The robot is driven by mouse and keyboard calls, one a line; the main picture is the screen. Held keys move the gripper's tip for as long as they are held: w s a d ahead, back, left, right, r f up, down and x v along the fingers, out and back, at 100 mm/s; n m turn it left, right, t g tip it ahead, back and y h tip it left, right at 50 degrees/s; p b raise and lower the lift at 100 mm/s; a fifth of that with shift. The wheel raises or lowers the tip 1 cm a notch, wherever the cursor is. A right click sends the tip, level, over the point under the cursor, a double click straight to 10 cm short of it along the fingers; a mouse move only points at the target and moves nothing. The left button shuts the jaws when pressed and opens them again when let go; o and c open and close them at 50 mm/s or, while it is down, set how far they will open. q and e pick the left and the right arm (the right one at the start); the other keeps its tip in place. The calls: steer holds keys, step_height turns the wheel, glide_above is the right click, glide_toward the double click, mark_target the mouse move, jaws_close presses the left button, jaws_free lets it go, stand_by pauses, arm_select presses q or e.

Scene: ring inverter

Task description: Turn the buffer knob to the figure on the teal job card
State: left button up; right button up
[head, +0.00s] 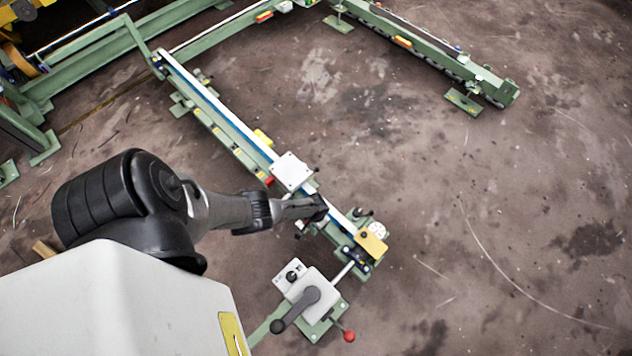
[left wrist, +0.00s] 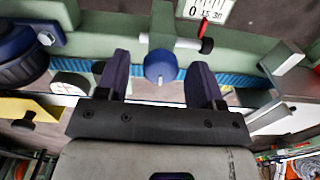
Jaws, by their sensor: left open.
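A round blue knob (left wrist: 160,66) shows in the left wrist view on a pale green bracket. A white scale plate (left wrist: 207,10) with the figures 0, 15 and 30 stands behind it, with a red pointer (left wrist: 203,30) at its lower edge. My left gripper (head: 318,207) is over the near end of the rail in the head view. Its two fingers are apart, one on each side of the blue knob in the left wrist view; I cannot tell whether they touch it. My arm hides the knob in the head view. I cannot make out a teal job card. My right gripper is not in view.
The green rail with a blue belt (head: 221,112) runs diagonally under my left gripper. A white box (head: 291,171), a yellow plate (head: 371,243) and a crank unit (head: 311,292) with a red ball handle (head: 348,336) are close by.

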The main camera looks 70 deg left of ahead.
arm_select(q)
step_height(320, 180, up, 14)
steer(key=p, duration=1.1)
steer(key=shift+f, duration=0.15)
